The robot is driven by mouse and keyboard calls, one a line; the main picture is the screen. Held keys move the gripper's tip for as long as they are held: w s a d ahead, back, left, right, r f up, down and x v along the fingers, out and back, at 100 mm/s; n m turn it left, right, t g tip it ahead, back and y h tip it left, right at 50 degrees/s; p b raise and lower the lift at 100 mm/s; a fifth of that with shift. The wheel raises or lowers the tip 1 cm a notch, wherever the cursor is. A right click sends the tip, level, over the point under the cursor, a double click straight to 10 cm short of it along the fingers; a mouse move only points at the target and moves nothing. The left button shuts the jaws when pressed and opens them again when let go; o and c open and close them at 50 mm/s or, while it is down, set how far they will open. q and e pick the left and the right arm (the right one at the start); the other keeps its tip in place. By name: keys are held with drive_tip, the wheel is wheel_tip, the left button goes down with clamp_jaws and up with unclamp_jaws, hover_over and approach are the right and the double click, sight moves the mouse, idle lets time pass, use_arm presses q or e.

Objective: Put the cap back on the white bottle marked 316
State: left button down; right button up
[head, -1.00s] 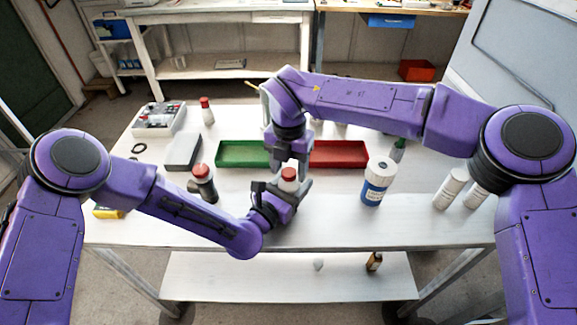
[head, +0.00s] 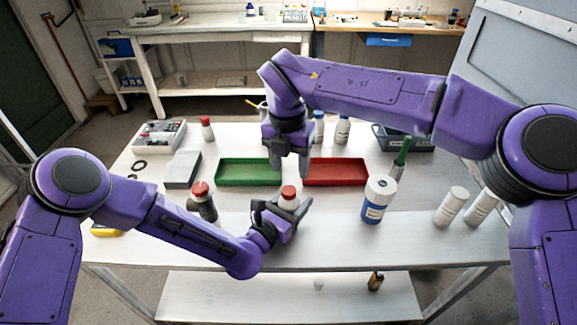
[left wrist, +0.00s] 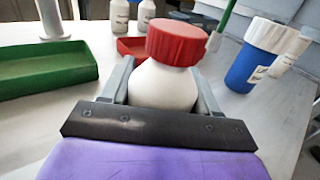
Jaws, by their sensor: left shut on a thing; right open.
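A white bottle (head: 289,203) stands near the table's front middle, with a red cap (head: 288,191) on its top. My left gripper (head: 290,209) is shut around the bottle's body. In the left wrist view the white bottle (left wrist: 164,86) sits between the two fingers, and the red cap (left wrist: 177,44) covers its mouth, looking slightly tilted in this slanted view. I cannot read any marking on the bottle. My right gripper (head: 292,174) is open and empty, above and behind the cap, apart from it.
A green tray (head: 221,172) and a red tray (head: 364,170) lie behind. A dark bottle with a red top (head: 203,202) stands left, and a blue-and-white container (head: 376,201) right. Two white cylinders (head: 451,206) stand further right. The table's front strip is mostly clear.

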sight(289, 190)
use_arm(q)
drive_tip(key=shift+s+a, duration=0.1)
use_arm(e)
drive_tip(key=n, duration=0.1)
drive_tip(key=r+n, duration=0.1)
drive_tip(key=n, duration=0.2)
drive_tip(key=shift+s+r+n, duration=0.1)
drive_tip(key=shift+r+n, duration=0.25)
drive_tip(key=shift+n, duration=0.05)
drive_tip(key=n, duration=0.2)
drive_tip(key=shift+n, duration=0.4)
drive_tip(key=shift+f+n, duration=0.1)
drive_tip(key=shift+n, duration=1)
drive_tip(key=n, duration=0.3)
drive_tip(key=shift+s+a+n+g, duration=0.1)
drive_tip(key=shift+n+g, duration=0.2)
drive_tip(key=shift+f, duration=0.1)
wheel_tip(289, 190, down, 8)
drive_tip(key=shift+r, duration=0.1)
